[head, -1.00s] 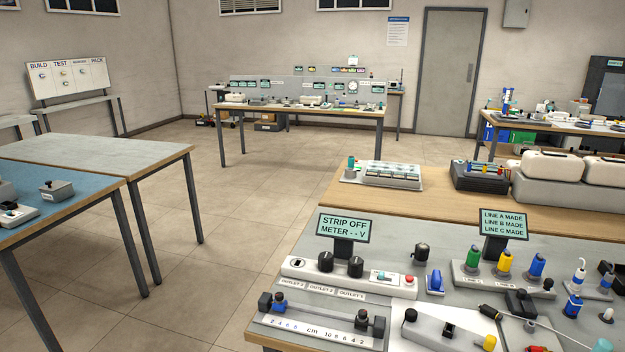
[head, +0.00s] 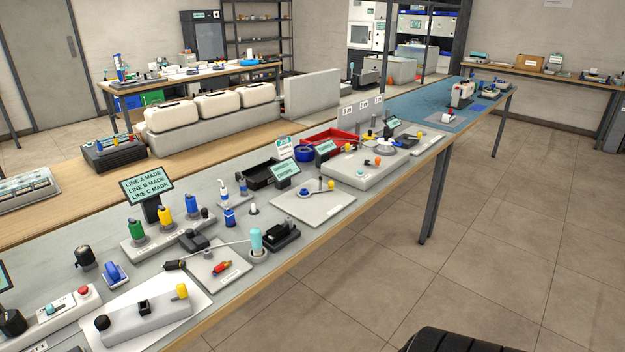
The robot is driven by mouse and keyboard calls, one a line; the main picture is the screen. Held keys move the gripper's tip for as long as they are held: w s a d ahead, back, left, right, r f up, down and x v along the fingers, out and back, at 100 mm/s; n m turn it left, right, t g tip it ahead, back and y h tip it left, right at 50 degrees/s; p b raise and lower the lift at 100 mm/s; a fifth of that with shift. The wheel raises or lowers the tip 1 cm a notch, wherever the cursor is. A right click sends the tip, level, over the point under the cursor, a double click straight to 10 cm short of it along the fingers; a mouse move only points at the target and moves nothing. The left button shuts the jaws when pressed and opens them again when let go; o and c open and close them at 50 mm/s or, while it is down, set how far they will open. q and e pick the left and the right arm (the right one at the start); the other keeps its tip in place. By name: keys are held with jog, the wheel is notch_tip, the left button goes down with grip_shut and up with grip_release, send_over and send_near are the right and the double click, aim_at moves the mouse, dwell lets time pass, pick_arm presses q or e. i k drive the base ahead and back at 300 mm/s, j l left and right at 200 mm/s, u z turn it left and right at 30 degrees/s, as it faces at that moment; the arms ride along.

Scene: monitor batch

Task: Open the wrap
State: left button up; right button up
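I cannot pick out anything in the head view that is clearly a wrap. Neither of my grippers is in the head view. The long grey workbench (head: 330,240) runs from the lower left to the upper right. It carries a flat grey pad (head: 312,207), a black tray (head: 262,174), a red tray (head: 330,138) and a small screen reading "LINE A MADE" (head: 147,186). A light blue cylinder (head: 256,240) stands upright near the front edge. The small labels on the other screens are too small to read surely.
Green, yellow (head: 165,217) and blue upright pieces stand in a grey block. A blue mat (head: 420,101) covers the far right end. Open tiled floor (head: 500,230) lies right of the bench.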

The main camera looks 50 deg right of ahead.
aim_at(278, 228)
jog(key=z, duration=1.5)
